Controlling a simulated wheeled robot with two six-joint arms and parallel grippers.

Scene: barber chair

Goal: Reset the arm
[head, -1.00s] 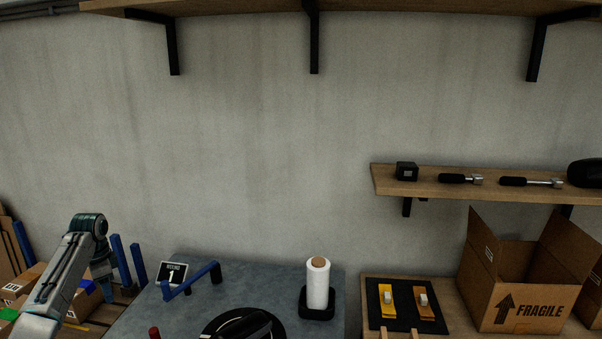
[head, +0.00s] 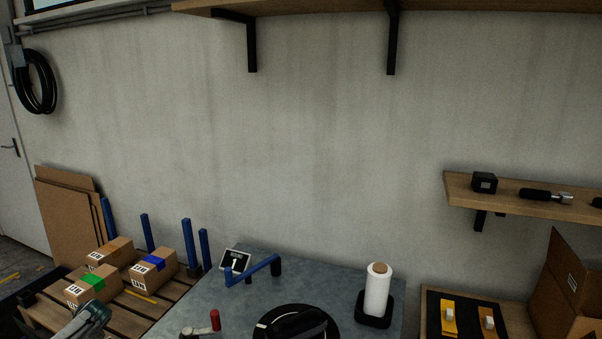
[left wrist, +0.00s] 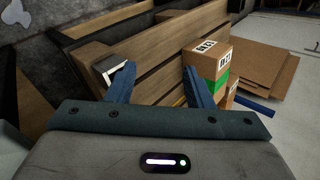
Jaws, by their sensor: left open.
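My left arm shows at the bottom left of the head view, low in front of the pallet; its fingertips are not in that view. In the left wrist view my left gripper (left wrist: 157,82) is open, with two blue fingers apart and nothing between them. It faces the wooden pallet (left wrist: 150,50), and the taped cardboard boxes (left wrist: 212,62) are beyond its right finger. My right gripper is in neither view.
Boxes (head: 155,268) sit on the pallet (head: 130,315) at left. Blue posts (head: 190,245) stand behind. A shelf (head: 530,195) is at right.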

